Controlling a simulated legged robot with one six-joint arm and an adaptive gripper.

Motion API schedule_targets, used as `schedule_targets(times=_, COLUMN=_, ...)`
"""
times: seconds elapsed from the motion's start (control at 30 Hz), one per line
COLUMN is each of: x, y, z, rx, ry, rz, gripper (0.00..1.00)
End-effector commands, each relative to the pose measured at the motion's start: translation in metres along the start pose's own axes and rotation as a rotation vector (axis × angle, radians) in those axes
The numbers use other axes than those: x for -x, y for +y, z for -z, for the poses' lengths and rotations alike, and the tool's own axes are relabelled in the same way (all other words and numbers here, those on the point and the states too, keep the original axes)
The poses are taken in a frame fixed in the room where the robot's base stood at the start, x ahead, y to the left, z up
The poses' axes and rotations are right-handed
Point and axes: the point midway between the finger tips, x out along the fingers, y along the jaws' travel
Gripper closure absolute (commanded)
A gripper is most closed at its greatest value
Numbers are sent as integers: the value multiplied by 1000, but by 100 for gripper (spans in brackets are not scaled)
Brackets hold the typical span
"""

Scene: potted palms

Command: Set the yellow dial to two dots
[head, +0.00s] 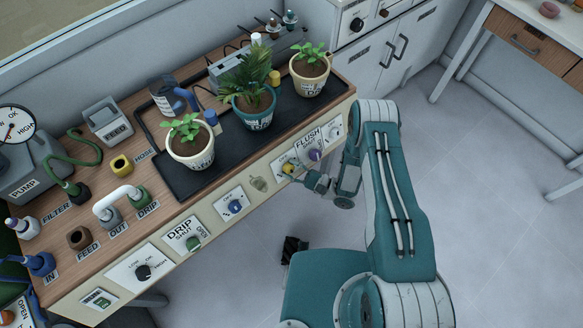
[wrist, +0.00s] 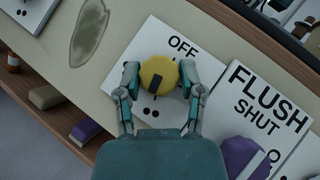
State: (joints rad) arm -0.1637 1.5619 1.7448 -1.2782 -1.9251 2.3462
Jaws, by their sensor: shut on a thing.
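The yellow dial (wrist: 168,67) sits on a white plate (wrist: 150,40) on the bench's front panel. In the head view the dial (head: 287,168) shows just left of my gripper (head: 305,176). In the wrist view my gripper (wrist: 160,77) is shut on the dial, one finger on each side. A black mark on the dial's face runs from its middle toward the lower edge, near some black dots (wrist: 150,112). The word OFF stands above the dial. The fingers hide parts of the plate at both sides.
A purple knob (head: 314,155) on the FLUSH plate (wrist: 262,110) is close to the right of the dial. Potted plants stand on the black tray (head: 205,178) above. The floor in front is open.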

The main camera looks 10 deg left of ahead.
Motion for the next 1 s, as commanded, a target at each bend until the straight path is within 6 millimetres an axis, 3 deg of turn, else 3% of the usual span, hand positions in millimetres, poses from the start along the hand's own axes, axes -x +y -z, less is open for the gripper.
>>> schedule_targets(times=0.8, x=-1, y=2, z=-2, rx=-83, ry=-10, rz=82, gripper=98)
schedule_targets(times=0.83, x=-1, y=2, z=-2, rx=-83, ry=-10, rz=82, gripper=37)
schedule_targets(times=0.87, x=-1, y=2, z=-2, rx=-83, ry=-10, rz=82, gripper=23)
schedule_targets(times=0.9, x=-1, y=2, z=-2, rx=-83, ry=-10, rz=82, gripper=17)
schedule_targets(times=1.0, x=-1, y=2, z=-2, rx=-82, ry=-9, rz=83, gripper=17)
